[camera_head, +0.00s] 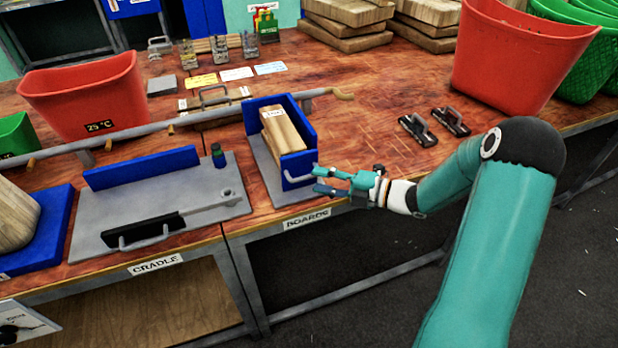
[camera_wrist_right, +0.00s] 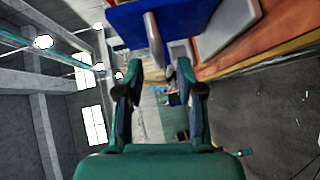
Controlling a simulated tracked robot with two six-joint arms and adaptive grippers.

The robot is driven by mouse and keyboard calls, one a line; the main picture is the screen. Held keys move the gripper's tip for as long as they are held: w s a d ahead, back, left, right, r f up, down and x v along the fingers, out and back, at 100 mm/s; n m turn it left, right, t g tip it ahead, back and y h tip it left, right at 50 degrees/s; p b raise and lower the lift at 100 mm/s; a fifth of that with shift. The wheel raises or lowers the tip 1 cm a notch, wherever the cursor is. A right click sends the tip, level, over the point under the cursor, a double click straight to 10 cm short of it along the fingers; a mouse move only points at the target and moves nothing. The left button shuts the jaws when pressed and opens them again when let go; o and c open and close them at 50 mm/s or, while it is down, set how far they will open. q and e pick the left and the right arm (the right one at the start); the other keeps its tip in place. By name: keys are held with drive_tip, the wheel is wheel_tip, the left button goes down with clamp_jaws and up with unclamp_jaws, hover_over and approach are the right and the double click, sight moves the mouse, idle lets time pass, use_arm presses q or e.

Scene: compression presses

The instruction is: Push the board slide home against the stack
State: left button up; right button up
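The board slide (camera_head: 298,168) is a blue holder with light wooden boards (camera_head: 283,131) standing in it. It sits on a grey plate (camera_head: 270,184) above the "BOARDS" label. A grey bar handle (camera_head: 291,181) sticks out of its front right face. My right gripper (camera_head: 316,179) is at this handle, its two fingers apart. In the right wrist view the handle (camera_wrist_right: 153,40) reaches down from the blue face toward the gap between my open fingers (camera_wrist_right: 157,78). I cannot tell whether they touch it. My left gripper is out of view.
Left of the slide is the grey cradle plate (camera_head: 165,213) with a blue wall and black-faced clamp. A long grey rail (camera_head: 190,118) runs behind. Red bins (camera_head: 90,92) and (camera_head: 515,55), and two dark clips (camera_head: 433,126), stand around. The table's front edge is near my gripper.

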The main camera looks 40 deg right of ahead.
drive_tip(key=v, duration=0.7)
drive_tip(key=shift+s, duration=0.2)
drive_tip(key=shift+d, duration=0.15)
drive_tip(key=c, duration=0.5)
drive_tip(key=shift+r+m, duration=0.1)
drive_tip(key=shift+m, duration=0.3)
clamp_jaws()
drive_tip(key=s+a+r+b, duration=0.15)
drive_tip(key=s+b, duration=0.35)
drive_tip(key=b, duration=1)
drive_tip(key=shift+n, duration=0.4)
drive_tip(key=shift+w+d+f+b+x, duration=0.15)
drive_tip(key=shift+d+x, duration=0.15)
drive_tip(key=shift+x, duration=1.85)
drive_tip(key=shift+w+d+f+b+x, duration=0.1)
drive_tip(key=shift+d+x, duration=0.15)
drive_tip(key=shift+x, duration=1.85)
drive_tip(key=shift+w+d+f+b+x, duration=0.15)
drive_tip(key=shift+d+x, duration=0.15)
drive_tip(key=shift+x, duration=1.85)
